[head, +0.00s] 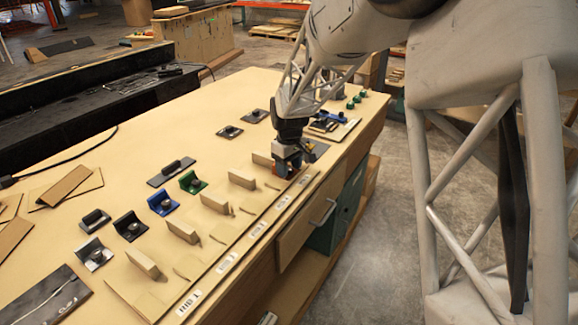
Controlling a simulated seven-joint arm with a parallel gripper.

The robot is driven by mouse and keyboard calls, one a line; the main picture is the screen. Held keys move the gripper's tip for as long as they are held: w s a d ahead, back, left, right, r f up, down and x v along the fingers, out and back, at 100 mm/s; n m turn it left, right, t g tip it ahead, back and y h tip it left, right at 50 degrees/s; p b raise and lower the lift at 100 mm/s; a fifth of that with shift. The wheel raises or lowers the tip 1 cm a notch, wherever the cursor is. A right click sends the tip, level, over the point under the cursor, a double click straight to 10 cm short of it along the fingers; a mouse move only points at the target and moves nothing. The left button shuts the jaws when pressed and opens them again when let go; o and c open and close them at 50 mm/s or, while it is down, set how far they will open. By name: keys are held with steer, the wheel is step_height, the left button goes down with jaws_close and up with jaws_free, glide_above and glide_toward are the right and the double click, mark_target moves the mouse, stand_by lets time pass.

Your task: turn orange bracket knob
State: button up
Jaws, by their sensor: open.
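My gripper (288,170) points down at the right part of the wooden workbench, low over the panel near its front edge. Its fingers are small and dark here, and I see nothing held between them. A small orange-red patch shows at the gripper's left side; I cannot tell whether it is the orange bracket or part of the gripper. No orange bracket or knob shows clearly elsewhere. A row of similar brackets with round knobs runs along the bench to the left: green (193,183), blue (162,204), black (130,228) and grey-white (94,254).
Upright wooden blocks (183,232) stand in a row in front of the brackets. Black handle pieces (171,173) and small dark plates (229,131) lie behind. Green knobs (357,99) and a blue part (331,117) sit at the far right end. The bench's back middle is clear.

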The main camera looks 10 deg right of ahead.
mark_target(295, 176)
steer(key=n, duration=0.3)
step_height(295, 176, up, 8)
steer(key=shift+r+m, duration=0.1)
steer(key=shift+m, duration=2.6)
steer(key=shift+s+d, duration=0.1)
steer(key=shift+s+d+f+n+t+y, duration=0.15)
steer(key=shift+s+d+n+t+y, duration=0.35)
steer(key=shift+n, duration=0.45)
steer(key=shift+s+d+f+n+t+y, duration=0.15)
steer(key=shift+s+d+n+t+y, duration=0.2)
steer(key=shift+d+n+t+y, duration=0.45)
steer(key=shift+s+d+f+n+t+y, duration=0.15)
steer(key=shift+s+n+y, duration=0.25)
steer(key=shift+n, duration=0.75)
steer(key=shift+f, duration=0.15)
steer(key=shift+x, duration=3.75)
